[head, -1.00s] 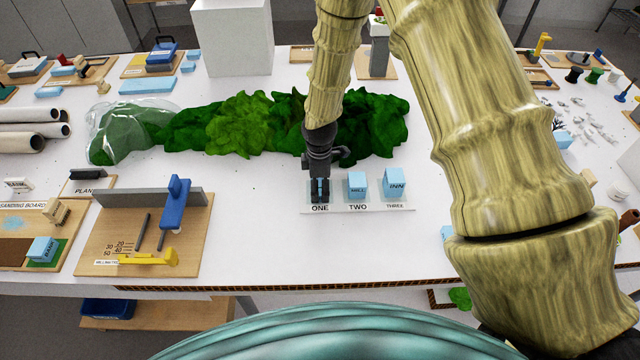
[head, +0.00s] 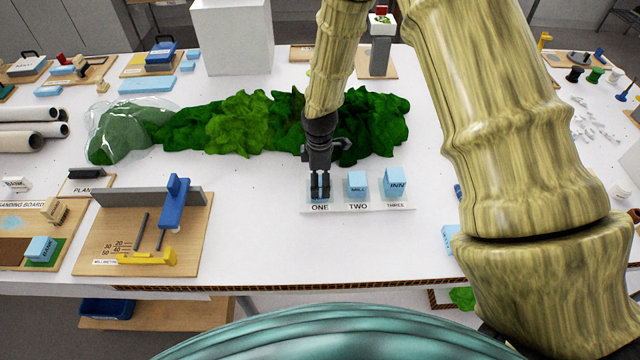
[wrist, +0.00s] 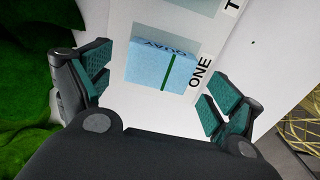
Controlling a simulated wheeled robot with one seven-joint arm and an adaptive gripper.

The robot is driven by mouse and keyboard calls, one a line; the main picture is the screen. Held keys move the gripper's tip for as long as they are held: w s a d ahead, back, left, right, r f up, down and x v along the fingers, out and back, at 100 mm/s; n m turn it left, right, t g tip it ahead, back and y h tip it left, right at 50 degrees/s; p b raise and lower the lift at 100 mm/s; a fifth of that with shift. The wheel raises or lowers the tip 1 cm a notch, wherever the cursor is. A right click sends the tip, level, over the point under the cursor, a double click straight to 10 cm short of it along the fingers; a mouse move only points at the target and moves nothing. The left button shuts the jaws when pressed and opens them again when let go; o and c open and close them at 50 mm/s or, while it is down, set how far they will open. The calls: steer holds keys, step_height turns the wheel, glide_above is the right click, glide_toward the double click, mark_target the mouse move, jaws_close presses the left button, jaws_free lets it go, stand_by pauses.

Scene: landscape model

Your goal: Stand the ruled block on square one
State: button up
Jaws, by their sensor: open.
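A light blue block (wrist: 150,62) marked QUAY, with a dark green line across it, sits on the grey square beside the label ONE (wrist: 200,73) in the wrist view. My gripper (wrist: 160,88) is open, its two green-padded fingers spread apart, with the block beyond them and in view between them. In the head view my gripper (head: 320,188) is over square one and mostly hides the block. The white strip (head: 338,209) carries the labels ONE, TWO and THREE.
Blue blocks marked MILL (head: 357,186) and INN (head: 395,184) stand on squares two and three, close to the right of my gripper. Green foliage (head: 240,125) lies behind. A wooden measuring board (head: 190,255) is to the left. White table is clear in front.

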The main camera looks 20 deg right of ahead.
mark_target(320, 185)
step_height(320, 185, up, 9)
steer(key=b, duration=0.2)
steer(key=shift+r, duration=0.15)
